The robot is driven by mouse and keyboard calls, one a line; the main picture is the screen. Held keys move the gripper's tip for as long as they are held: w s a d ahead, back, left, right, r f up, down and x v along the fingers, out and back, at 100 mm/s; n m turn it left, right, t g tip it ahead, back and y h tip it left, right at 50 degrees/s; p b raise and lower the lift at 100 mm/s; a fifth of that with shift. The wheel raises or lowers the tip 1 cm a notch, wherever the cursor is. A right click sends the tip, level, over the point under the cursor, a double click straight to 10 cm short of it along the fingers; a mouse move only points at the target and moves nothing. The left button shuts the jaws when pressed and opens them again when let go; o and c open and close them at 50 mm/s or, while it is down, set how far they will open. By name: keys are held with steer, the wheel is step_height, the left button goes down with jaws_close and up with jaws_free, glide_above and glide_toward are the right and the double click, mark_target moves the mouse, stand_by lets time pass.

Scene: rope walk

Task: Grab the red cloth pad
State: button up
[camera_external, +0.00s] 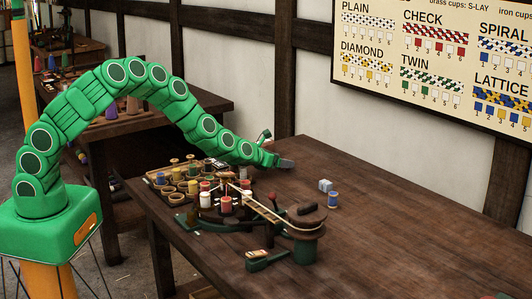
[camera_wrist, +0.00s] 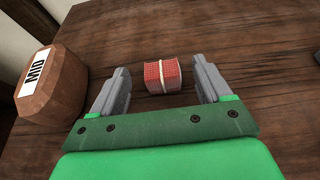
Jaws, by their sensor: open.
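The red cloth pad (camera_wrist: 157,77) is a small red checked bundle with a pale band around its middle. In the wrist view it lies on the dark wooden table, between and slightly beyond the two grey fingers. My gripper (camera_wrist: 160,72) is open, with a gap visible on each side of the pad; neither finger appears to touch it. In the external view my gripper (camera_external: 286,163) is low over the far side of the table. I cannot make out the pad in that view.
A brown faceted block (camera_wrist: 50,88) labelled MID stands left of my gripper in the wrist view. A green-based machine (camera_external: 306,250) with spools stands nearer the front. The table's right side is mostly clear.

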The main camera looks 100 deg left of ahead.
steer(key=shift+x, duration=0.8)
steer(key=shift+w+d, duration=0.1)
steer(key=c, duration=1)
steer(key=shift+r, duration=0.1)
steer(key=shift+c, duration=0.2)
steer(key=shift+r, duration=1.45)
steer(key=shift+s+d+r, duration=0.1)
steer(key=shift+s+r, duration=0.1)
steer(key=shift+r, duration=0.15)
steer(key=s+d+r, duration=0.8)
steer(key=s+r, duration=0.1)
steer(key=s, duration=0.1)
steer(key=shift+s+d, duration=0.25)
steer(key=shift+s, duration=0.05)
